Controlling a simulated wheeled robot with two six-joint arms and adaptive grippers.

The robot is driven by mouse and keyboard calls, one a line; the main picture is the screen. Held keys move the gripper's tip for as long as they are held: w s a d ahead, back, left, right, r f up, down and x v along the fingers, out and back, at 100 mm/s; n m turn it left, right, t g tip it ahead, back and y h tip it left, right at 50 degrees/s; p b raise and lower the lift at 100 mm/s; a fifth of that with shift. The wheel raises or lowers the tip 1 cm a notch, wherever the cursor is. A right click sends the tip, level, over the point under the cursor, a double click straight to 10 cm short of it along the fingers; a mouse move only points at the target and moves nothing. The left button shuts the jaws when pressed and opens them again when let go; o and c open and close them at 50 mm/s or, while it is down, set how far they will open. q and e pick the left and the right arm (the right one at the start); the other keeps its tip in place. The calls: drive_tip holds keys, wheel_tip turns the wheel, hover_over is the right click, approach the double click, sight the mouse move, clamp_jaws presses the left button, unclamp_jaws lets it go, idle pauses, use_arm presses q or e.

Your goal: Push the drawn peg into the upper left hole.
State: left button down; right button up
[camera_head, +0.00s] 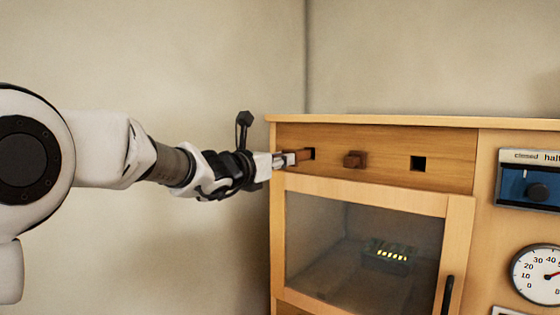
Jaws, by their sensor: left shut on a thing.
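My left gripper (284,160) comes in from the left and is shut on a brown wooden peg (302,156). The peg lies level, with its far end at the dark square left hole (312,153) in the cabinet's upper wooden panel (385,150). I cannot tell how deep the peg's tip is in the hole. A second brown peg (355,159) sticks out of the panel's middle. A square hole (418,163) at the right is empty. My right gripper is not in view.
Below the panel is a glass door (360,240) with a wooden frame and a black handle (447,296). At the right are a blue switch plate (530,185) with a dark knob and a round dial (540,275). Bare walls stand behind and left.

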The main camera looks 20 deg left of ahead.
sight(300, 155)
use_arm(q)
drive_tip(key=shift+w, duration=0.1)
drive_tip(key=shift+w+d, duration=0.2)
drive_tip(key=shift+w, duration=0.45)
drive_tip(key=shift+w+d, duration=0.1)
drive_tip(key=shift+w, duration=0.1)
drive_tip(key=shift+w+d, duration=0.15)
drive_tip(key=shift+w, duration=0.3)
drive_tip(key=shift+w+d, duration=0.1)
drive_tip(key=shift+w, duration=0.05)
idle(0.4)
drive_tip(key=shift+w, duration=0.15)
idle(0.3)
drive_tip(key=shift+p+x, duration=0.85)
drive_tip(key=shift+x, duration=1.35)
drive_tip(key=shift+d, duration=0.1)
